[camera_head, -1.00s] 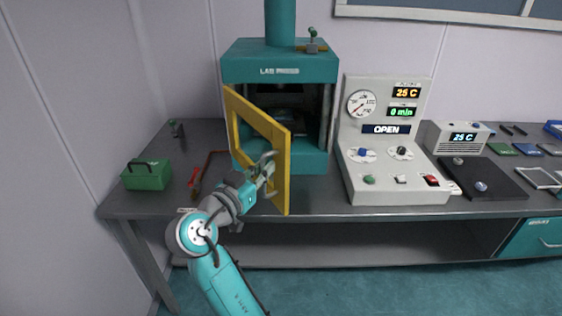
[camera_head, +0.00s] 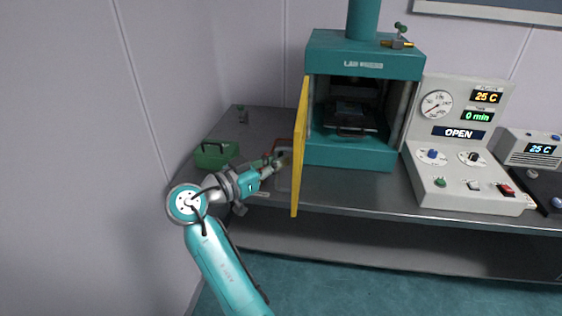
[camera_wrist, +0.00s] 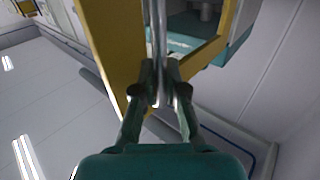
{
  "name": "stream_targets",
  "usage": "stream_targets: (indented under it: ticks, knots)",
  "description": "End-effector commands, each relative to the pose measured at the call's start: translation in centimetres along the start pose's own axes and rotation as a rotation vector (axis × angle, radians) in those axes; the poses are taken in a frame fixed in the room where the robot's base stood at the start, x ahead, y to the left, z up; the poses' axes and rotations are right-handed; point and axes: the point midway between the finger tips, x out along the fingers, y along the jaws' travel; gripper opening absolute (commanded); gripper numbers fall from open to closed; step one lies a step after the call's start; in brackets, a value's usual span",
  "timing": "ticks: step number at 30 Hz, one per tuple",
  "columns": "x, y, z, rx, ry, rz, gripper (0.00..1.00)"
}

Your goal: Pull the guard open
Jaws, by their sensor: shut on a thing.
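The yellow guard (camera_head: 300,150) is swung out from the left side of the teal lab press (camera_head: 365,52) and shows nearly edge-on in the head view. The press chamber behind it is exposed, with a dark plate assembly (camera_head: 350,116) inside. My gripper (camera_head: 282,160) is at the guard's left face. In the wrist view, my gripper (camera_wrist: 158,92) is shut around a metal bar, the guard handle (camera_wrist: 158,35), beside the yellow frame (camera_wrist: 112,45). The fingertips are partly hidden by the guard in the head view.
A green box (camera_head: 215,155) sits on the grey bench at left, behind my arm. A control panel (camera_head: 465,150) with an OPEN display stands right of the press. The wall is close on the left. Floor in front of the bench is clear.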

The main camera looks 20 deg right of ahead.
Motion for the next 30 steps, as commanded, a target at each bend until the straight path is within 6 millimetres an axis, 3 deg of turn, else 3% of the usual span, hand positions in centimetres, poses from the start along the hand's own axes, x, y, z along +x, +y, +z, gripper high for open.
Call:
stream_targets:
  ticks: [11, 12, 14, 15, 25, 30]
  knots:
    - [-0.1, -0.1, 0.1, -0.003, -0.002, -0.001, 0.0]
    - [-0.1, -0.1, 0.1, -0.003, -0.002, -0.001, 0.21]
    - [-0.1, -0.1, 0.1, -0.003, -0.002, -0.001, 0.36]
    - [-0.1, -0.1, 0.1, -0.002, -0.002, -0.001, 0.37]
    - [-0.3, -0.1, 0.0, -0.001, -0.001, -0.002, 0.37]
    - [-2.3, -0.1, 0.0, -0.001, -0.001, -0.005, 0.37]
